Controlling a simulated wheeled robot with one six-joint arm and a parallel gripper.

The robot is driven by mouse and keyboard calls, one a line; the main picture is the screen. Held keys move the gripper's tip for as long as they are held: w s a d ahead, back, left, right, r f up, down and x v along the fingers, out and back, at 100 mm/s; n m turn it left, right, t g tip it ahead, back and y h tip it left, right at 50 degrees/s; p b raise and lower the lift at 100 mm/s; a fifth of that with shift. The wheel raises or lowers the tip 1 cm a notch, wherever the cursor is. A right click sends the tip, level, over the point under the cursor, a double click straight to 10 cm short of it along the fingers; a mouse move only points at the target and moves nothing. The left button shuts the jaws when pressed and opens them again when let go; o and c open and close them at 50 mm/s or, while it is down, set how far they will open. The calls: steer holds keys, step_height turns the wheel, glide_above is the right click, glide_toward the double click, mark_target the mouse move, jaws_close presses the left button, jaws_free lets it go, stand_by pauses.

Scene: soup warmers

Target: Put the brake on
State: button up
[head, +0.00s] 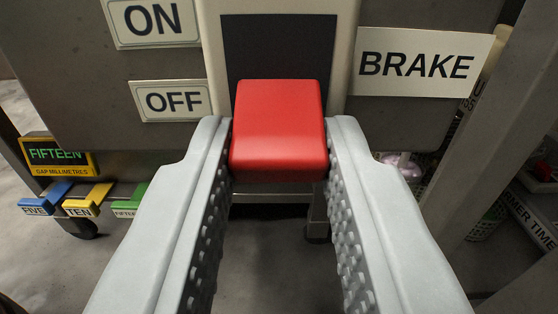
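The brake switch is a red block-shaped handle (279,130) on a pale-framed panel with a dark recess (279,45). The handle sits at the lower end of the recess, level with the OFF sign (171,101) and below the ON sign (151,21). The BRAKE sign (424,62) is to its right. My gripper (280,145) has one pale, bumpy-lined finger on each side of the handle. The handle fills nearly all the space between the fingertips; I cannot tell whether both fingers press on it.
At the left are a yellow-framed FIFTEEN sign (56,154) and blue, yellow and green gap blocks (87,200). A grey metal post (490,150) slants on the right. Dark floor shows below the handle.

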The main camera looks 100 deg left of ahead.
mark_target(280, 101)
steer(key=shift+r, duration=0.15)
steer(key=h, duration=0.1)
steer(key=r+h, duration=0.1)
steer(key=h, duration=0.1)
steer(key=t+h, duration=0.1)
steer(key=shift+d+r+h, duration=0.1)
steer(key=shift+r+h, duration=0.2)
steer(key=shift+r, duration=0.1)
steer(key=shift+a+r+t+h, duration=0.15)
steer(key=shift+r+t+h, duration=0.25)
steer(key=shift+h, duration=0.8)
steer(key=shift+a+r+t+h, duration=0.15)
steer(key=shift+r+h, duration=0.35)
steer(key=shift+h, duration=0.7)
steer(key=o, duration=1)
steer(key=v, duration=1.7)
steer(key=shift+r, duration=0.25)
